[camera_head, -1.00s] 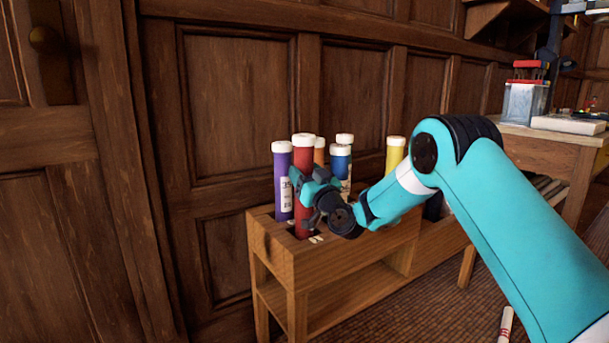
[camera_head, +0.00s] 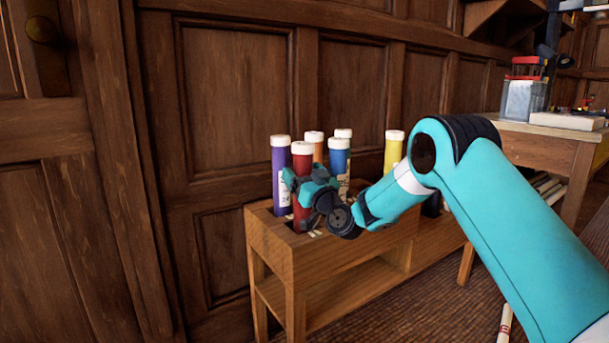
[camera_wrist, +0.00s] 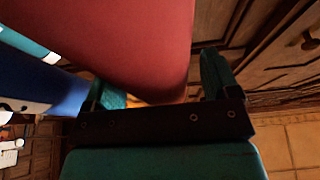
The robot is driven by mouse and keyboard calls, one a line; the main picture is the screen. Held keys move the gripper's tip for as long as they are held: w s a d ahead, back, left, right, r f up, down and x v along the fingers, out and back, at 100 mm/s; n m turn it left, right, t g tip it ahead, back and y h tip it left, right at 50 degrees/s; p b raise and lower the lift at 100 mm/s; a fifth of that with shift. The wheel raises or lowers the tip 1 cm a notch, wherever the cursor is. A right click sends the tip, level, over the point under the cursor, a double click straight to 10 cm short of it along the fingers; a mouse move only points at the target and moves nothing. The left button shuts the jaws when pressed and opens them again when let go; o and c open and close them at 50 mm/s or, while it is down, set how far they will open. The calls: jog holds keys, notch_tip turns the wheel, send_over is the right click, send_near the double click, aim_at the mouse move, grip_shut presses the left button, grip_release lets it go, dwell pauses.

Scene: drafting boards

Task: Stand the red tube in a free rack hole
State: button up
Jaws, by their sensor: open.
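The red tube (camera_head: 302,180) with a white cap stands upright at the front left corner of the wooden rack (camera_head: 280,252). Its lower end is down in a rack hole. My gripper (camera_head: 305,181) is beside the tube at mid-height, its jaws open around it. In the wrist view the red tube (camera_wrist: 130,40) fills the upper middle, between the open fingers of my gripper (camera_wrist: 160,82). The tube's hole is partly hidden by my gripper and wrist.
A purple tube (camera_head: 281,170) stands left of the red one. A wood-panelled wall is close behind. A bench (camera_head: 545,152) stands at the right.

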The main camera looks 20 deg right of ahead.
jog(key=s+d+b, duration=0.4)
jog(key=s+b, duration=0.4)
jog(key=s, duration=0.4)
jog(key=shift+s+f, duration=0.2)
jog(key=shift+s, duration=0.05)
